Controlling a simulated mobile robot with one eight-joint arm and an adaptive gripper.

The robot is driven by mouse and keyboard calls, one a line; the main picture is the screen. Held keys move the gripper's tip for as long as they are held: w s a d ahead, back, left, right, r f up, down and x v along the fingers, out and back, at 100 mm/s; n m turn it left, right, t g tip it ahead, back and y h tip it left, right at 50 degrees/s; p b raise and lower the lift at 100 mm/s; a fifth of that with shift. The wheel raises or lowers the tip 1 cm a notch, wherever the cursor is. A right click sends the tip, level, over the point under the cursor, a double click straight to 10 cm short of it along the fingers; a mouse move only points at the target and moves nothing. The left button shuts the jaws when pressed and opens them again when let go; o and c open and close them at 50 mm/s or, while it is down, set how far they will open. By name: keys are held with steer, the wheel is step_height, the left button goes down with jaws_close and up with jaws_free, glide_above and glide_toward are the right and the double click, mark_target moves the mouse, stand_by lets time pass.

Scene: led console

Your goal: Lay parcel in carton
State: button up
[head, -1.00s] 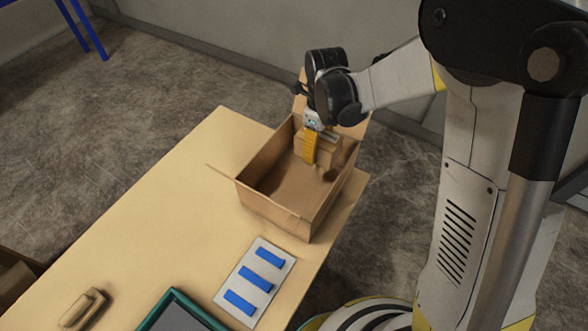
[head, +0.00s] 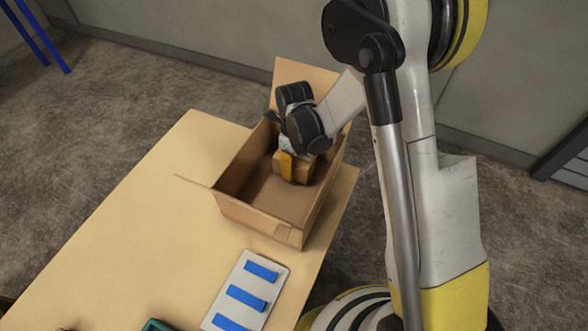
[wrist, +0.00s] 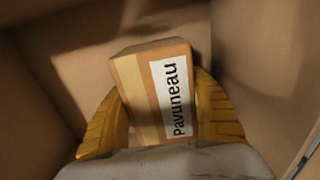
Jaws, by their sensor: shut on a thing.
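The carton (head: 256,223) is an open brown box with raised flaps, standing at the far right end of the table in the head view. The parcel (wrist: 158,90) is a small brown box with a white label reading "Pavuneau". It also shows inside the carton in the head view (head: 305,168), toward the far end. My gripper (wrist: 162,110) has its yellow fingers shut on two sides of the parcel. In the head view my gripper (head: 287,166) reaches down into the carton from above. Whether the parcel touches the carton floor is hard to tell.
A light panel with several blue bars (head: 247,292) lies on the table (head: 130,215) in front of the carton. A green-edged item (head: 157,325) shows at the bottom edge. The table left of the carton is clear.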

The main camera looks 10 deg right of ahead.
steer(key=shift+f, duration=0.55)
steer(key=shift+f, duration=0.2)
steer(key=o, duration=1.4)
